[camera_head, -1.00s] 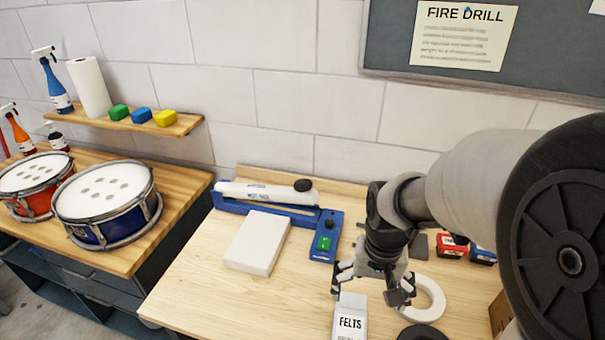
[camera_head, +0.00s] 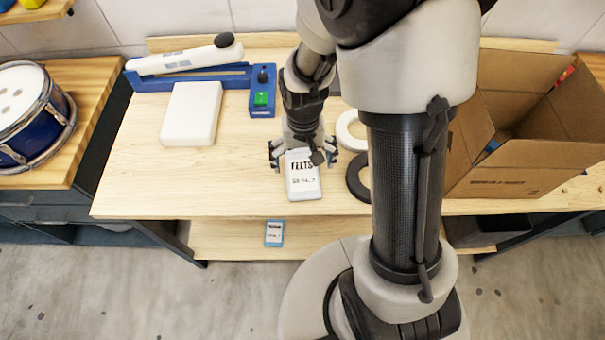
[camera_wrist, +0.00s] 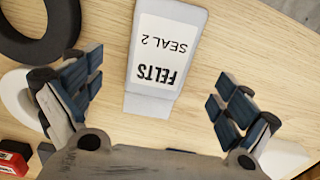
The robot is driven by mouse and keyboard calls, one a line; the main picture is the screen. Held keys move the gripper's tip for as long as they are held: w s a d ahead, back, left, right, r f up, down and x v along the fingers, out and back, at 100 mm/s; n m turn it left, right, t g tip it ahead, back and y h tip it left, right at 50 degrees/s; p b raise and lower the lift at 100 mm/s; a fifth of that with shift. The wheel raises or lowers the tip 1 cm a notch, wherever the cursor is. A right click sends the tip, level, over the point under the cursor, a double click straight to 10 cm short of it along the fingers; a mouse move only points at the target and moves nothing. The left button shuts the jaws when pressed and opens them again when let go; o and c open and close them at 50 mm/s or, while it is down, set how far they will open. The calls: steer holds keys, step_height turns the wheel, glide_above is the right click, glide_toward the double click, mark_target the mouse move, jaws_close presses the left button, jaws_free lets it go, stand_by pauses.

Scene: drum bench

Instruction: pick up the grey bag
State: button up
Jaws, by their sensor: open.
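The grey bag (camera_head: 303,176) lies flat on the light wooden bench and bears a white label reading FELTS and a SEAL line. In the wrist view the bag (camera_wrist: 163,60) shows upside down, its label reading FELTS SEAL 2. My gripper (camera_head: 303,160) is over the bag's far end in the head view. In the wrist view my gripper (camera_wrist: 155,100) is open, with one finger on each side of the bag and a clear gap to both. The fingers do not touch it. No part of the bag is held.
A black ring (camera_head: 358,178) and a white ring (camera_head: 350,131) lie right of the bag. An open cardboard box (camera_head: 510,182) stands further right. A white block (camera_head: 192,113) and a blue sealer (camera_head: 263,92) are to the left. A smaller labelled packet (camera_head: 274,233) lies on the lower shelf.

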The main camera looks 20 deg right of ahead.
mark_target(303, 172)
step_height(303, 172, down, 5)
steer(key=shift+w+f+b, duration=0.1)
steer(key=shift+w+b, duration=0.05)
steer(key=shift+b, duration=0.95)
steer(key=shift+c, duration=0.4)
steer(key=c, duration=1.1)
